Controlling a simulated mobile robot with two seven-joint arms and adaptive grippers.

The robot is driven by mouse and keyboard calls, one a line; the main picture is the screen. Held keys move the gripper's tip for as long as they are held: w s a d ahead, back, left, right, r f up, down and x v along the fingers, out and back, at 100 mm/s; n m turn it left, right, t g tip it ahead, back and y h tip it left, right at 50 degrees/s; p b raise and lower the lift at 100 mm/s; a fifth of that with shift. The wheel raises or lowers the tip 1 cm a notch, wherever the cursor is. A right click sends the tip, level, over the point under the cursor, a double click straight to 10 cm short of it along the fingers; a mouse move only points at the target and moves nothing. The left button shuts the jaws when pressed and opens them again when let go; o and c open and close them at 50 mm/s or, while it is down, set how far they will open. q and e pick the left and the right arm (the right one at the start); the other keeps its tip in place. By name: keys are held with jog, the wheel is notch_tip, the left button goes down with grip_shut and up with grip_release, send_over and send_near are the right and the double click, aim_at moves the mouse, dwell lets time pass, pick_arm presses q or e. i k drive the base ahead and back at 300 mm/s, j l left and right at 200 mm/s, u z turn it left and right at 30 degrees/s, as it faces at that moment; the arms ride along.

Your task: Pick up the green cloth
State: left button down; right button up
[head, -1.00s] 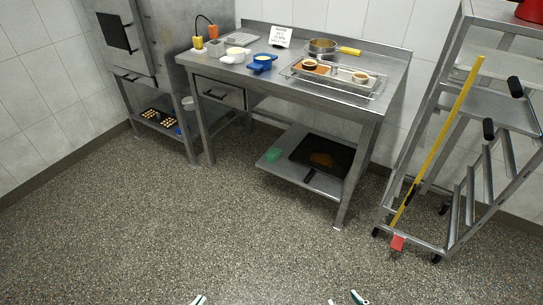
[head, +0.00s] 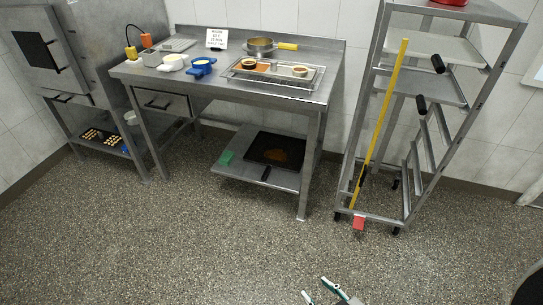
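The green cloth (head: 227,157) lies small and flat at the left end of the steel table's lower shelf (head: 255,178), beside a dark tray (head: 275,150). My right gripper (head: 319,290) shows at the bottom edge, low over the floor and well short of the shelf. Its two fingertips are apart with nothing seen between them. My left gripper is outside the view.
The steel table (head: 300,98) holds a tray of small bowls, a pan and blue-handled items. A wheeled rack (head: 437,150) with a leaning yellow pole (head: 382,120) stands at right. A steel cabinet (head: 85,60) stands at left. The speckled floor (head: 190,240) in front is clear.

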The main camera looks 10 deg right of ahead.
aim_at(226, 160)
jog(key=i+j, duration=0.45)
jog(key=i, duration=0.15)
jog(key=i+j, duration=0.9)
jog(key=i, duration=0.25)
jog(key=i+j, duration=0.45)
jog(key=i, duration=0.15)
